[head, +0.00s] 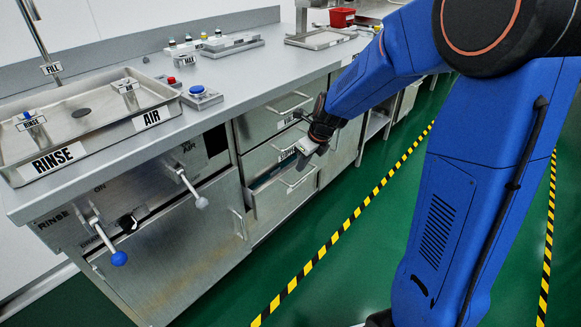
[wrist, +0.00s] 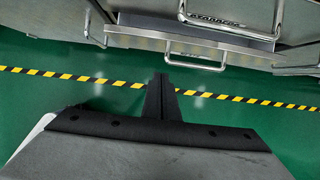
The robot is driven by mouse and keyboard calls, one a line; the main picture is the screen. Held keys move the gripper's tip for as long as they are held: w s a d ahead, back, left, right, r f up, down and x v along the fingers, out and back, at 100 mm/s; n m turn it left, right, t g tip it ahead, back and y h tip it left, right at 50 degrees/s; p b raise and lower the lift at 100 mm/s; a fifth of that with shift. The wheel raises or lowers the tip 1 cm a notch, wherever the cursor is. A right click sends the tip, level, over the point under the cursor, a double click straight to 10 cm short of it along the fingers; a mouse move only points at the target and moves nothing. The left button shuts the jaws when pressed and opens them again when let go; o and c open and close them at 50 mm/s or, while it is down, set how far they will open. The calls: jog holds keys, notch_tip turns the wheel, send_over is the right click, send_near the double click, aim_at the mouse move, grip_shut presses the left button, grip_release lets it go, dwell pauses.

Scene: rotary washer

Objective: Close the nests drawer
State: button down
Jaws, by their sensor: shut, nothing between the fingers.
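A drawer (head: 283,198) in the metal cabinet stands partly open, below the other drawers of its stack. A strip of its inside shows behind its front, and its bar handle (head: 298,184) faces the aisle. I cannot read a nests label on it. In the wrist view its front (wrist: 150,43) and handle (wrist: 195,62) lie at the top, below a drawer with a label that seems to read stoppers (wrist: 215,21). My gripper (head: 303,156) is shut and empty, in front of the drawer stack. In the wrist view its fingers (wrist: 161,82) point toward the open drawer, apparently just short of its handle.
The counter (head: 235,75) above carries a rinse tray (head: 90,125), buttons and a red container (head: 342,17). Levers with a blue knob (head: 119,258) and a grey knob (head: 201,203) stick out at left. Green floor with yellow-black tape (head: 345,225) lies clear before the cabinet.

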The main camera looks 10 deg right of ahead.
aim_at(286, 174)
jog(key=shift+w+a+f, duration=0.75)
jog(key=shift+w+f, duration=0.25)
jog(key=shift+f, duration=0.5)
jog(key=shift+w+a+f, duration=0.75)
jog(key=shift+w+f, duration=0.3)
jog(key=shift+f, duration=0.4)
jog(key=shift+w+a+f, duration=0.75)
jog(key=shift+w+f, duration=0.25)
jog(key=shift+f, duration=0.5)
